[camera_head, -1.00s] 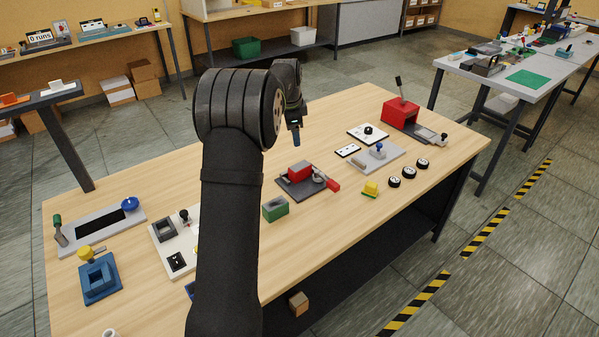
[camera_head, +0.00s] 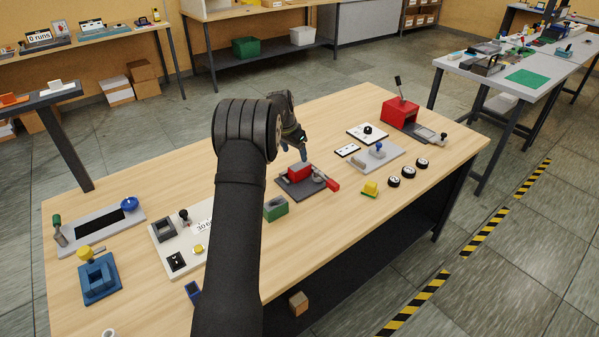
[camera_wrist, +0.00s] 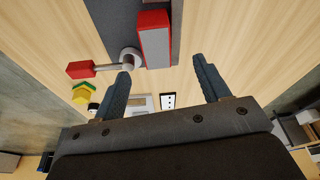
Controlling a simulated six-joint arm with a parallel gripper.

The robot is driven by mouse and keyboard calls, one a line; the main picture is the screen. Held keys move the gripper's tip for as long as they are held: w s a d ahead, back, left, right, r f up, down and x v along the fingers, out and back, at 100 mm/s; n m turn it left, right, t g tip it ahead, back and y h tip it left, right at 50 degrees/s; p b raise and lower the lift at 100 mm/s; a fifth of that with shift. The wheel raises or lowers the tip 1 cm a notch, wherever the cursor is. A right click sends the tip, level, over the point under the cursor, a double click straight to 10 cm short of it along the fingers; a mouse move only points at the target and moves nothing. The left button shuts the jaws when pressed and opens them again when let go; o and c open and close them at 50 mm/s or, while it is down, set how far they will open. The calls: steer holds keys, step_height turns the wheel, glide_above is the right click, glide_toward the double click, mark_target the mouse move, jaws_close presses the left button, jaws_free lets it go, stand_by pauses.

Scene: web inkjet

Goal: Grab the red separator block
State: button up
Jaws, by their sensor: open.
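The red separator block (camera_head: 299,172) sits on a dark grey base plate (camera_head: 290,187) near the middle of the table. In the wrist view the block (camera_wrist: 155,42) shows a red body with a light grey face, at the top centre. A grey lever with a red handle (camera_wrist: 80,69) lies beside it; its round hub is close to the block. My gripper (camera_head: 304,155) hangs just above and behind the block. In the wrist view its two dark fingers (camera_wrist: 160,72) are apart with nothing between them, and the block lies beyond the fingertips.
A green block (camera_head: 276,209) stands left of the base plate and a yellow block (camera_head: 370,188) to its right. Several black round dials (camera_head: 408,173) and a grey plate (camera_head: 378,160) lie further right. A red box with a lever (camera_head: 400,112) stands at the far right.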

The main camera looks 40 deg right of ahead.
mark_target(299, 166)
steer(key=shift+s+x, duration=0.15)
steer(key=shift+x, duration=1.65)
steer(key=shift+s+x, duration=0.15)
steer(key=shift+x, duration=1.6)
steer(key=shift+c, duration=0.4)
steer(key=c, duration=1.2)
